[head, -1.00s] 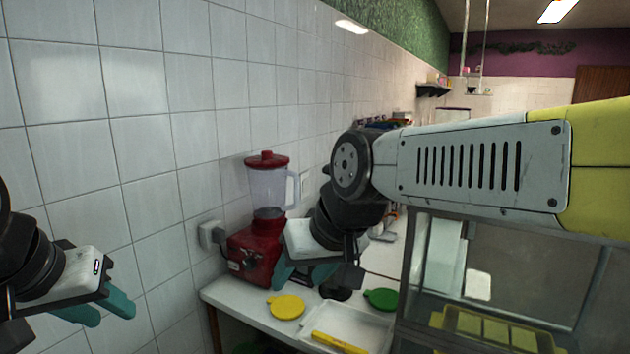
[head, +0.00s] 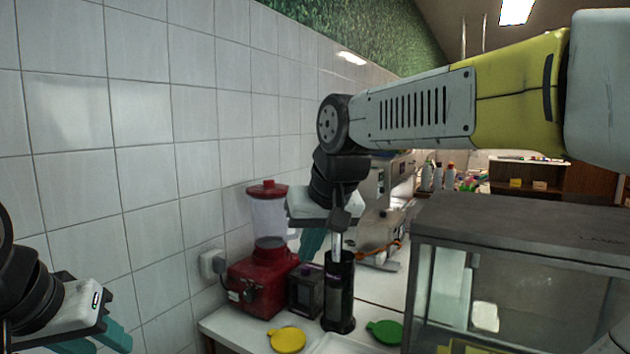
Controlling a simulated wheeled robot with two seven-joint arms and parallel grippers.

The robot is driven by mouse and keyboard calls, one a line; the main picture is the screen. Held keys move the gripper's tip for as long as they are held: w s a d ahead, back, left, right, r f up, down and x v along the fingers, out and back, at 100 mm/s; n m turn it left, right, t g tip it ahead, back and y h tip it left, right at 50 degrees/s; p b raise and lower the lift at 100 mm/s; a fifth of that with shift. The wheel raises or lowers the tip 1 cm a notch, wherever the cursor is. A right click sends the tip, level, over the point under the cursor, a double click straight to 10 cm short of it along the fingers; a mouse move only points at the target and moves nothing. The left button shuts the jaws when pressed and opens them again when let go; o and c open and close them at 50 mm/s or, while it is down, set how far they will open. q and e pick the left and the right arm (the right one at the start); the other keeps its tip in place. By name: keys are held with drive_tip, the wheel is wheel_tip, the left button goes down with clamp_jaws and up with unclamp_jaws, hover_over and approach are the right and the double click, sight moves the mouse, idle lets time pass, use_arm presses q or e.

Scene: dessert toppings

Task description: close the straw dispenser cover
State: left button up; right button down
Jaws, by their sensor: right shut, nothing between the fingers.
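The straw dispenser (head: 338,300) appears to be the tall black cylinder standing upright on the white counter. A thin silver column rises from its top; the cover's upper end is not clearly told apart from the dark parts of my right gripper. My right gripper (head: 312,245) has its teal fingers shut and empty, pointing down just left of the column, above the dispenser body. I cannot tell whether it touches the column. My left gripper (head: 100,342) is at the lower left, far from the dispenser, with its teal fingers apart and partly cut off by the frame.
A red blender (head: 262,280) and a dark box (head: 305,291) stand left of the dispenser. A yellow lid (head: 288,339) and a green lid (head: 386,331) lie in front. A glass display case (head: 520,215) blocks the right. The tiled wall (head: 150,200) is close on the left.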

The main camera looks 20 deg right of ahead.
drive_tip(key=w+d+r+m+g+h, duration=0.1)
drive_tip(key=w+d+r+m+h, duration=0.4)
drive_tip(key=w+r, duration=0.6)
drive_tip(key=w+d+r+m+g+h, duration=0.15)
drive_tip(key=w+d+r+m, duration=0.25)
drive_tip(key=w+d+r, duration=0.55)
drive_tip(key=shift+t+h, duration=0.25)
drive_tip(key=shift+h, duration=0.2)
drive_tip(key=w+f, duration=0.2)
drive_tip(key=f, duration=0.1)
drive_tip(key=w+d+f, duration=0.1)
drive_tip(key=w+f, duration=0.1)
drive_tip(key=w+d+f, duration=0.1)
drive_tip(key=w+f, duration=0.1)
drive_tip(key=f, duration=0.1)
drive_tip(key=shift+f, duration=0.35)
drive_tip(key=f, duration=0.3)
drive_tip(key=shift+s, duration=0.2)
drive_tip(key=shift+f, duration=0.6)
drive_tip(key=shift+f, duration=0.1)
wheel_tip(320, 180, down, 17)
drive_tip(key=shift+s, duration=0.15)
